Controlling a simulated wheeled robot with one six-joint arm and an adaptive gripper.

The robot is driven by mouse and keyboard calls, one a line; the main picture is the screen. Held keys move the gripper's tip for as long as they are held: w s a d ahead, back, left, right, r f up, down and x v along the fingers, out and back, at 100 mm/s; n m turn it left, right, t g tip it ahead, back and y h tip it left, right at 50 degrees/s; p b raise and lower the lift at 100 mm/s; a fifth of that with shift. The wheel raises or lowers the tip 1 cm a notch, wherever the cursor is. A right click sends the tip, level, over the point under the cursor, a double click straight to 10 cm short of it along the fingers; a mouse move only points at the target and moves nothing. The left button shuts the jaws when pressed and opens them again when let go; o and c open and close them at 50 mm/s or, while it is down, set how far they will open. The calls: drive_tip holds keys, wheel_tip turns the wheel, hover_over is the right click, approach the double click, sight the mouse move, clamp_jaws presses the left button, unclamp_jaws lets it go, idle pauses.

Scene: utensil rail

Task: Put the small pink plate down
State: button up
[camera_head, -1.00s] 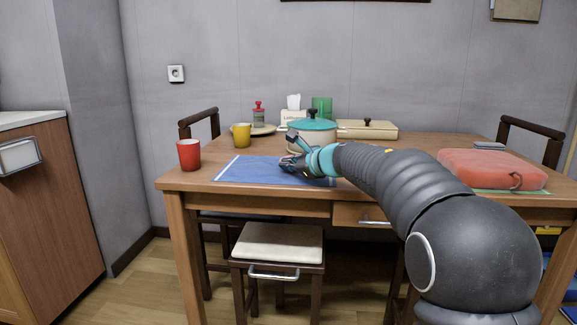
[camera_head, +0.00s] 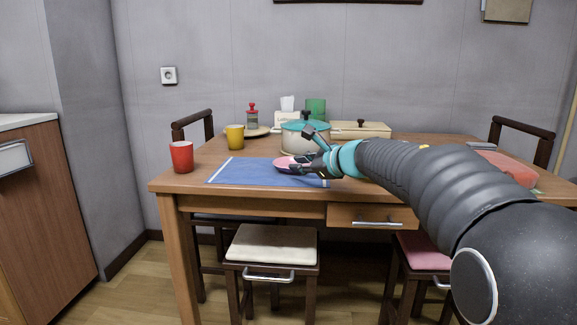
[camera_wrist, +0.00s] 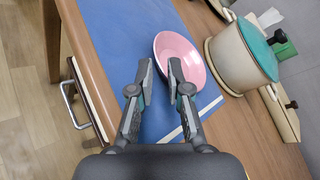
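The small pink plate (camera_head: 286,163) lies on the blue placemat (camera_head: 240,172), near its right part in the head view. In the wrist view the plate (camera_wrist: 182,58) shows its pink inside and pale rim, ahead of my gripper (camera_wrist: 160,70). My gripper's fingers are apart, with a clear gap between the tips. The left finger is just outside the plate's near rim and the right finger overlaps the plate in the picture. In the head view my gripper (camera_head: 299,148) is at the plate's right side, one finger raised. Whether a finger touches the rim I cannot tell.
A cream pot (camera_head: 296,138) with a teal lid stands just behind the plate. A red cup (camera_head: 181,157) and a yellow cup (camera_head: 235,137) stand to the left. The placemat's left part is clear. The table's front edge is close.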

drive_tip(key=shift+v, duration=2.05)
drive_tip(key=shift+s+d+r+m, duration=0.1)
drive_tip(key=shift+d+r+m, duration=0.05)
drive_tip(key=shift+r+m, duration=0.3)
drive_tip(key=s+d+r+m+t+h, duration=0.35)
drive_tip(key=d+m+t, duration=0.2)
drive_tip(key=m, duration=0.65)
drive_tip(key=s+d+f+m+h, duration=0.2)
drive_tip(key=s+d+m+h, duration=0.7)
drive_tip(key=m, duration=0.8)
drive_tip(key=s+d+f+m+g, duration=0.4)
drive_tip(key=s+f+m+g, duration=0.2)
drive_tip(key=s+f+m, duration=0.6)
drive_tip(key=s+a+f+m+g+y, duration=0.1)
drive_tip(key=s+a+f+m+g, duration=0.1)
drive_tip(key=s+f+m, duration=0.3)
drive_tip(key=s+a+f+m+g+y, duration=0.1)
drive_tip(key=s+a+f+m+g, duration=0.1)
drive_tip(key=s+f+m, duration=0.3)
drive_tip(key=s, duration=0.4)
drive_tip(key=shift+s+f+m, duration=0.25)
drive_tip(key=shift+f+m, duration=0.1)
drive_tip(key=shift+f, duration=0.05)
